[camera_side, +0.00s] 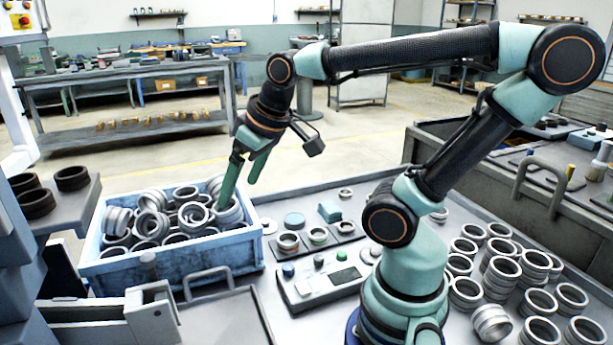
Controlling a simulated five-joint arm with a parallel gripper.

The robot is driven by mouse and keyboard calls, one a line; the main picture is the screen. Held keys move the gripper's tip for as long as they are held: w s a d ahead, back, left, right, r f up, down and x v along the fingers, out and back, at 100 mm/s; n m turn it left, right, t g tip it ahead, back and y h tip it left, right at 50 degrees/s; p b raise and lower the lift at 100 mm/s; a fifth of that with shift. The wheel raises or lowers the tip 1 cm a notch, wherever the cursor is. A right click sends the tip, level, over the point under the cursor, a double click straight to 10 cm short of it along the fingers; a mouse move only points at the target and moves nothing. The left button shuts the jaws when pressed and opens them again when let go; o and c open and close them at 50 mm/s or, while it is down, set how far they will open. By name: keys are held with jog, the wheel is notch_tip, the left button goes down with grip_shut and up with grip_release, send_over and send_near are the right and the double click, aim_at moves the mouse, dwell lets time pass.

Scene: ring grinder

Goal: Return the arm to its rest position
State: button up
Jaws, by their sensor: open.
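My gripper (239,192) is at the right end of a blue crate (200,258) full of metal rings (193,214). Its two green fingers point down and are spread apart. The left finger's tip reaches down near the rings at the crate's right side. The right finger's tip is higher, with nothing seen between the fingers. My arm is stretched out to the left from its base, with the elbow high at the upper right. Whether the left fingertip touches a ring cannot be told.
A control box (322,282) with buttons sits right of the crate. Behind it is a small tray with a few rings (288,241). Many loose rings (500,270) stand on the table right of my base. Dark rings (72,178) sit on a grey machine ledge at left. A handled bench stands at right.

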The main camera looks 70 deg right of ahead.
jog(key=shift+s+a+f+n, duration=0.15)
jog(key=shift+s+a+n, duration=0.25)
jog(key=shift+a, duration=0.45)
jog(key=shift+o, duration=0.6)
jog(key=shift+d, duration=0.15)
